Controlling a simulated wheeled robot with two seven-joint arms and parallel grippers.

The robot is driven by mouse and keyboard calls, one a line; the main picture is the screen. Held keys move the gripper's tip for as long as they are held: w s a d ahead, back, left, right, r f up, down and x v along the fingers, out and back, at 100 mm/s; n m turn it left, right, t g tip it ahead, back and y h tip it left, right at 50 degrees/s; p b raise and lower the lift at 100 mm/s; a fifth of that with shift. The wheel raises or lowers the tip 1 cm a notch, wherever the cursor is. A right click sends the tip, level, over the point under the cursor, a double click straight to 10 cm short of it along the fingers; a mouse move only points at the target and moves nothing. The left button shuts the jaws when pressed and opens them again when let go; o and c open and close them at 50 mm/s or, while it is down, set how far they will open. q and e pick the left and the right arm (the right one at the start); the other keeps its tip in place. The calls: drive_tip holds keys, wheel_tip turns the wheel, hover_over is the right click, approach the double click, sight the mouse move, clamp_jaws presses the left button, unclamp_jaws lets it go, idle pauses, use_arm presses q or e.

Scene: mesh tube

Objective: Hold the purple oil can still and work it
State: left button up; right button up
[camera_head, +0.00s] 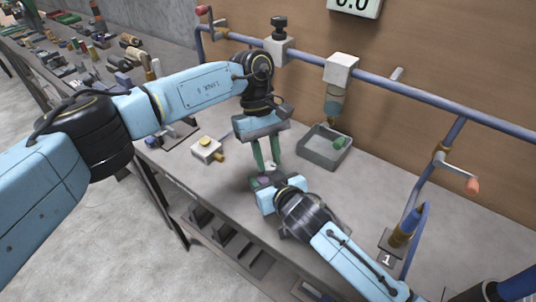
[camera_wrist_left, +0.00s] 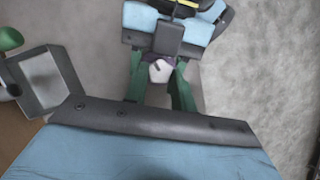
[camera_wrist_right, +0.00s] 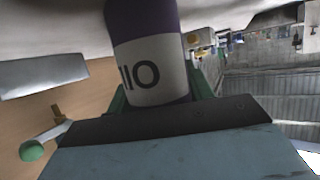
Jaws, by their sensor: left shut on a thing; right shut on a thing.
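The purple oil can (camera_wrist_right: 143,20) has a white label with dark lettering and fills the middle of the right wrist view. In the head view only a small purple part of it (camera_head: 263,182) shows between the grippers. My right gripper (camera_wrist_right: 162,98) is shut around its body, with a green finger on each side. My left gripper (camera_head: 267,160) points down from above, its green fingers at the can's top. In the left wrist view a small white piece (camera_wrist_left: 160,71) sits between those fingers, and the left gripper is shut on it. The exact contact is partly hidden.
A grey tray (camera_head: 322,163) with a green-ended item stands behind on the bench, under a hanging nozzle (camera_head: 333,102). A blue pipe frame (camera_head: 430,93) with valves runs along the back. The bench's front edge is close.

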use_arm(q)
drive_tip(key=n+h, duration=0.1)
drive_tip(key=n, duration=0.2)
drive_tip(key=shift+a+t, duration=0.2)
drive_tip(key=shift+t, duration=0.2)
drive_tip(key=o, duration=1)
drive_tip(key=shift+r, duration=0.1)
drive_tip(key=v, duration=1.2)
